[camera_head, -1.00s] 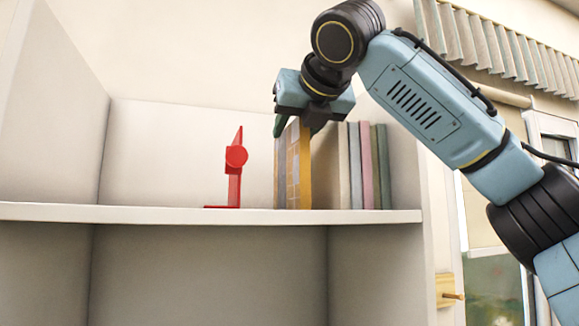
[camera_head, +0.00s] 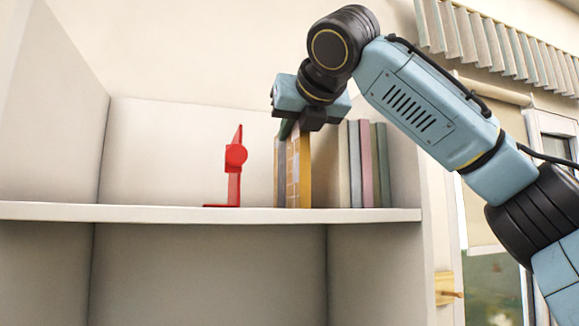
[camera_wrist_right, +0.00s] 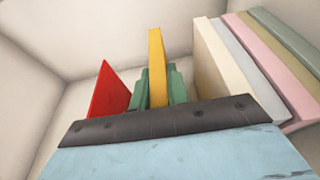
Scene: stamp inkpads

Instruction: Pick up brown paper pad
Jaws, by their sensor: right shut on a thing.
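A thin upright pad with an orange-yellow edge and a tan, grid-patterned side (camera_head: 304,172) stands on the shelf. No plain brown pad shows clearly; this one is the closest to brown. My right gripper (camera_head: 297,127) reaches down from above and is shut on the top of this pad. In the right wrist view the yellow pad (camera_wrist_right: 157,60) is between the two green fingers (camera_wrist_right: 159,86). The pad's lower part is hidden there by the gripper body. My left gripper is not in view.
A red bookend-like object (camera_head: 235,165) stands left of the pad. Cream, grey, pink (camera_head: 366,165) and green books stand to the right. The white shelf (camera_head: 150,213) is bare at left.

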